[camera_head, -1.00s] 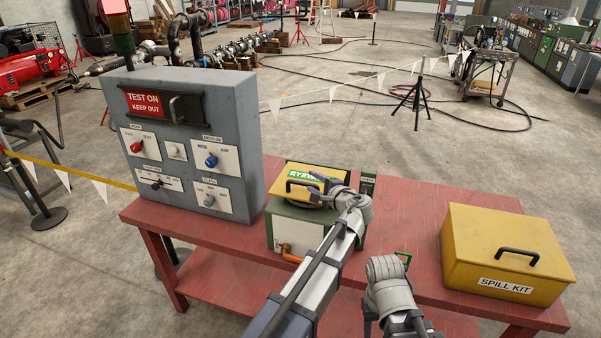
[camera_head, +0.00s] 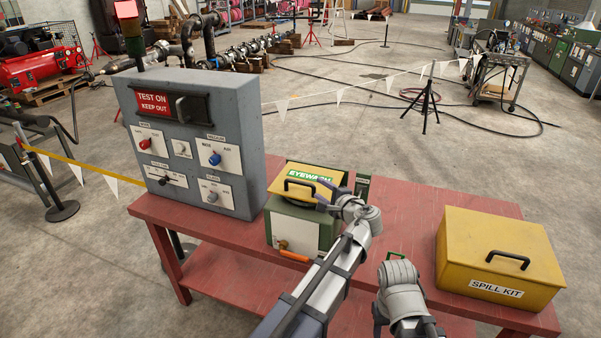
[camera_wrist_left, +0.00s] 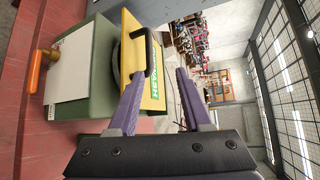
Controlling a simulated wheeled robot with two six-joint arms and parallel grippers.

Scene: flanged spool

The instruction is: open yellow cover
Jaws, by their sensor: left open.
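The yellow cover (camera_head: 300,178) with a black handle and a green EYEWASH label lies shut on top of a green box (camera_head: 281,230) on the red table. My left gripper (camera_head: 323,194) is at the cover's right side, near the handle. In the left wrist view the two purple jaws (camera_wrist_left: 158,76) are apart, with nothing held. The black handle (camera_wrist_left: 150,50) shows just beyond the left jaw's tip, beside the yellow cover (camera_wrist_left: 131,62); I cannot tell whether they touch. My right arm's grey wrist shows at the lower right; its jaws cannot be made out.
A grey control panel (camera_head: 190,140) stands left of the green box. A yellow spill kit box (camera_head: 497,262) sits at the right end of the red table (camera_head: 440,200). An orange-handled valve (camera_head: 294,256) sticks out of the green box's front. Table space lies between the boxes.

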